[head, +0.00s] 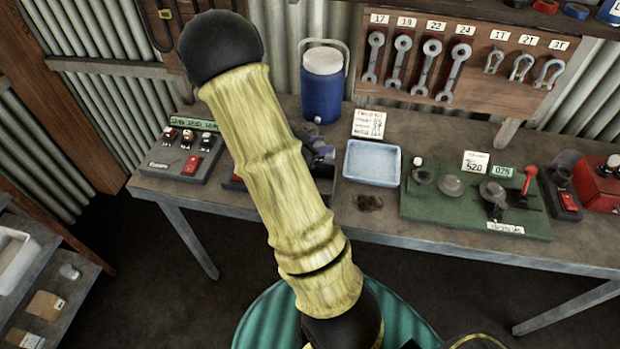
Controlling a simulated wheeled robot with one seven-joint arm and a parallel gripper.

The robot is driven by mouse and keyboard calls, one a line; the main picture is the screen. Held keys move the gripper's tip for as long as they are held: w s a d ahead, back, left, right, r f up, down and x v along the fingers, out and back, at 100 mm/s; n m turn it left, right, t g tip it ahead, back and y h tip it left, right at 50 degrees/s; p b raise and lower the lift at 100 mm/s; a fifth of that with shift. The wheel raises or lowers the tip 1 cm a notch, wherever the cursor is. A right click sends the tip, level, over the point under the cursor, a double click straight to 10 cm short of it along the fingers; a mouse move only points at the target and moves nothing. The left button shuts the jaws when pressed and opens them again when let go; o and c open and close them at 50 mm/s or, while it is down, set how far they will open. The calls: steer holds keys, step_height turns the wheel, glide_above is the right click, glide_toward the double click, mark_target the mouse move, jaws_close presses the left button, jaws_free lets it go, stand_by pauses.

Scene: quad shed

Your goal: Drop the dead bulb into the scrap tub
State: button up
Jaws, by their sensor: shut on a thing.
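My arm in a yellowish sleeve crosses the middle of the head view, from a black joint at the top to another at the bottom. My gripper is not in view, and I cannot see what it holds. I see no dead bulb that I can identify. A teal ribbed round shape (263,318) shows at the bottom edge, partly behind my arm. I cannot tell whether it is the scrap tub or part of my own body.
A grey workbench (385,222) runs across the view with a pale blue tray (372,162), a green board (425,207) of fittings and a blue cooler (322,88). Spanners (432,62) hang behind. Shelves (40,300) stand at left. Dark floor lies below the bench.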

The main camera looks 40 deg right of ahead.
mark_target(322, 162)
steer(key=shift+s+d, duration=0.2)
steer(key=shift+s, duration=0.45)
steer(key=shift+s+f, duration=0.1)
steer(key=shift+f, duration=0.05)
steer(key=f+b, duration=0.5)
steer(key=shift+w+f+b, duration=0.25)
steer(key=shift+f+b, duration=0.15)
steer(key=o, duration=1)
steer(key=shift+o, duration=0.2)
steer(key=shift+a, duration=0.1)
steer(key=shift+w+a+r, duration=0.15)
steer(key=shift+a+r, duration=0.1)
steer(key=shift+a, duration=0.25)
steer(key=v, duration=1.6)
steer(key=shift+b, duration=0.3)
